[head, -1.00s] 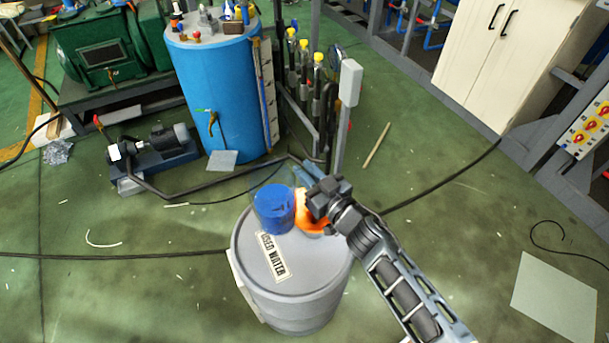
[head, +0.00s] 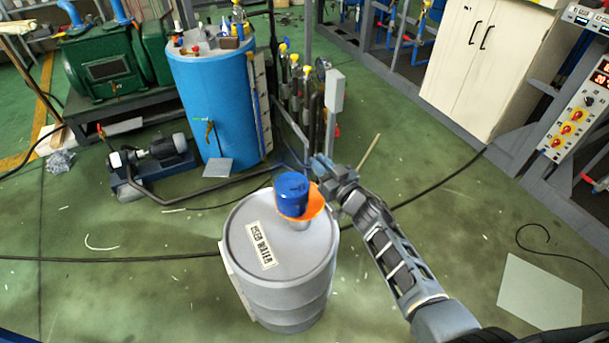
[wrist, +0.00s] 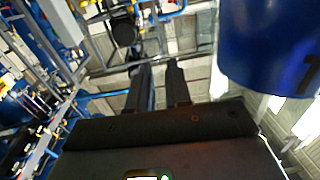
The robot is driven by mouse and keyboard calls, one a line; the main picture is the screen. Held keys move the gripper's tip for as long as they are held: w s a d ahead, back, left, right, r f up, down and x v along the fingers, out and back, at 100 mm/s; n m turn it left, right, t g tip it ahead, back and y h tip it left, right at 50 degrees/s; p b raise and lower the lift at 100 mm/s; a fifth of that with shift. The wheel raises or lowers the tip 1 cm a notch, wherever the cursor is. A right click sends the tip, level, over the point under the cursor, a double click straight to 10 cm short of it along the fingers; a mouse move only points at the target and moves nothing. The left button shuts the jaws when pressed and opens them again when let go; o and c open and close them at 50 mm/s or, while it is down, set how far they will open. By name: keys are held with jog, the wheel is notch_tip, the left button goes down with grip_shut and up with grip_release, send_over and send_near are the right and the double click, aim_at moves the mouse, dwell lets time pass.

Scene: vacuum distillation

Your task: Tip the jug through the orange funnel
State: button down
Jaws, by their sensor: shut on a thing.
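The blue jug (head: 291,197) is above the orange funnel (head: 317,203) and hides part of it. The funnel is at the back right of the grey drum's top (head: 262,255), which has a "USED WATER" label (head: 261,245). The jug's exact tilt, and any flow, cannot be made out. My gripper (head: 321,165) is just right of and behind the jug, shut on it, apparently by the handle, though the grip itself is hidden. In the wrist view, the jug (wrist: 268,50) fills the upper right, beside my gripper's two fingers (wrist: 160,85).
A blue tank (head: 213,105) with small items on top stands behind the drum, with a pump (head: 155,155) and pipe to its left. A grey post (head: 334,95) and bottles stand behind my gripper. A black cable crosses the floor. The floor on the right is mostly clear.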

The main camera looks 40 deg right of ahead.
jog(key=s+d+r+n+h+b, duration=0.1)
jog(key=d+n, duration=0.5)
jog(key=d, duration=0.6)
jog(key=shift+r, duration=0.2)
dwell(1.0)
jog(key=shift+s+f+n+b, duration=0.1)
jog(key=shift+f+n+b, duration=0.15)
jog(key=shift+n+b, duration=0.3)
jog(key=shift+a, duration=0.1)
jog(key=w+a+r+n+p, duration=0.1)
jog(key=w+a+r+n, duration=0.1)
jog(key=a+r+n, duration=0.3)
jog(key=shift+w+a+r+n+g+h, duration=0.2)
jog(key=shift+w+a+n+g+h, duration=0.15)
jog(key=shift+a+n, duration=1.85)
dwell(0.9)
jog(key=shift+r+n, duration=0.1)
jog(key=shift+n, duration=0.35)
dwell(0.9)
